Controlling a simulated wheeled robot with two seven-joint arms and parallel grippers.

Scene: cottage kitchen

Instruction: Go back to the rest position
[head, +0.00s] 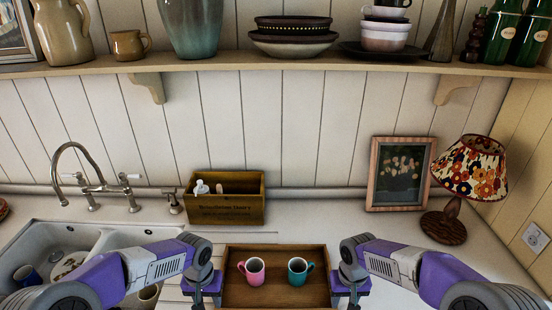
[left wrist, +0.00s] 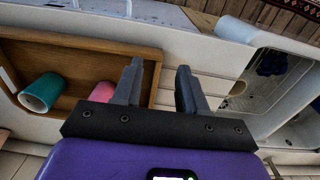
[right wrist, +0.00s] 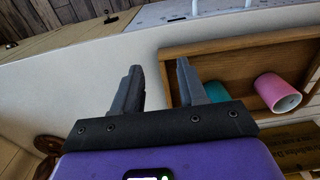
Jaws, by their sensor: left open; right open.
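My left gripper (head: 203,300) is open and empty at the left end of a wooden tray (head: 275,249). My right gripper (head: 350,300) is open and empty at the tray's right end. In the left wrist view, the jaws (left wrist: 158,82) show the tray's end wall behind the gap between them. In the right wrist view, the jaws (right wrist: 159,80) are also by the tray's end; contact cannot be told. A pink mug (head: 254,273) and a teal mug (head: 298,273) stand upright inside the tray, apart from each other.
A sink (head: 120,238) with dishes and a tap (head: 88,187) is on the left. A wooden box (head: 228,207) stands behind the tray. A framed picture (head: 400,174) and a lamp (head: 470,175) stand at the right. A loaded shelf (head: 300,62) runs above.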

